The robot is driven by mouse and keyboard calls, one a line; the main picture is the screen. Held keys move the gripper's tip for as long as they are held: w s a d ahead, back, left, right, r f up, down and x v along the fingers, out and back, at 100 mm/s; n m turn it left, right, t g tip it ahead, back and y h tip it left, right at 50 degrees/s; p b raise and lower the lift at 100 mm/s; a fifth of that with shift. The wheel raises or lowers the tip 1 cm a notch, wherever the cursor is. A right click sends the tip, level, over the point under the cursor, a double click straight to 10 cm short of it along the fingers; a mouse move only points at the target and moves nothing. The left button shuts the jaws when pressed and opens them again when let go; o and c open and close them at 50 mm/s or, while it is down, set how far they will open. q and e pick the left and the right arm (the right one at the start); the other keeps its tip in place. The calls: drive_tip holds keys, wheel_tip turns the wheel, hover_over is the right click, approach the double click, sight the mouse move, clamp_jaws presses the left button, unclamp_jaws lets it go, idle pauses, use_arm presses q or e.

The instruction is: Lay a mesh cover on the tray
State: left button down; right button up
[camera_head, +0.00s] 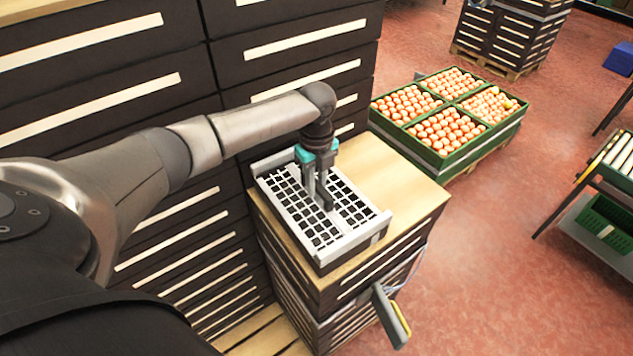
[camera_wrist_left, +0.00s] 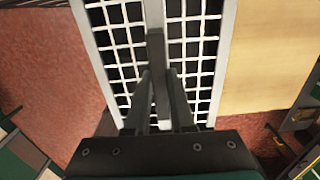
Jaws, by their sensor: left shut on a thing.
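The mesh cover (camera_head: 291,197) is a flat white grid with dark openings. It lies over the tray, between the tray's pale raised end edges (camera_head: 352,241); I cannot tell whether it rests fully on it. The tray's inside is hidden under the grid. My left gripper (camera_head: 326,199), with teal parts, points down at the middle of the cover. Its fingers are shut on a grey upright bar at the cover's centre. The left wrist view shows the fingers (camera_wrist_left: 158,95) around this bar, with the white grid (camera_wrist_left: 118,50) on both sides. My right gripper is out of view.
The tray stands on a wooden top (camera_head: 405,190) with bare room to its right. Tall dark drawer-like stacks (camera_head: 290,65) rise behind. A grey yellow-edged thing (camera_head: 390,317) juts out at the front.

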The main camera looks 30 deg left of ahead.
use_arm(q)
drive_tip(key=c, duration=0.7)
unclamp_jaws()
wheel_tip(320, 180, up, 15)
drive_tip(key=shift+r, duration=0.2)
wheel_tip(320, 180, up, 8)
drive_tip(key=p, duration=0.9)
